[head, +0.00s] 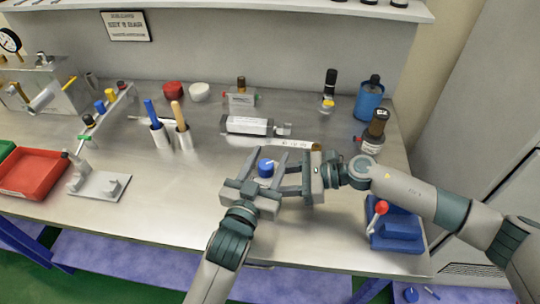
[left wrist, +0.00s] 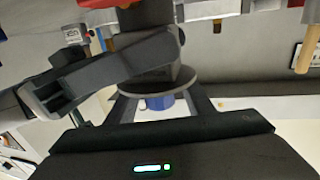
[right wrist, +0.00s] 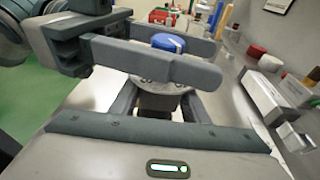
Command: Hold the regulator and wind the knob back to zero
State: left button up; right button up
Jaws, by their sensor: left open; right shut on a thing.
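The regulator shows mostly as its blue knob (head: 266,167), on top of a grey body (right wrist: 158,86) in the right wrist view. My right gripper (head: 283,178) comes in from the right and is shut on the body below the knob. My left gripper (head: 267,159) comes from the front; its fingers are open, one on each side of the knob. The knob also shows in the left wrist view (left wrist: 160,102) and between the left fingers in the right wrist view (right wrist: 168,42). Whether a left finger touches the knob I cannot tell. Most of the body is hidden by the grippers.
A blue stand (head: 398,232) with a red-tipped lever is at the front right. A grey cylinder (head: 247,125) lies behind the grippers. Bottles, including a blue one (head: 369,101), stand at the back right. A red tray (head: 32,170) is at the left. The front left-middle bench is clear.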

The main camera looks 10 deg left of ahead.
pick_arm(q)
jog(key=s+a, duration=0.2)
jog(key=s, duration=0.8)
jog(key=shift+s, duration=0.25)
pick_arm(e)
jog(key=o, duration=1.1)
jog(key=shift+d, duration=0.1)
jog(key=v, duration=1.2)
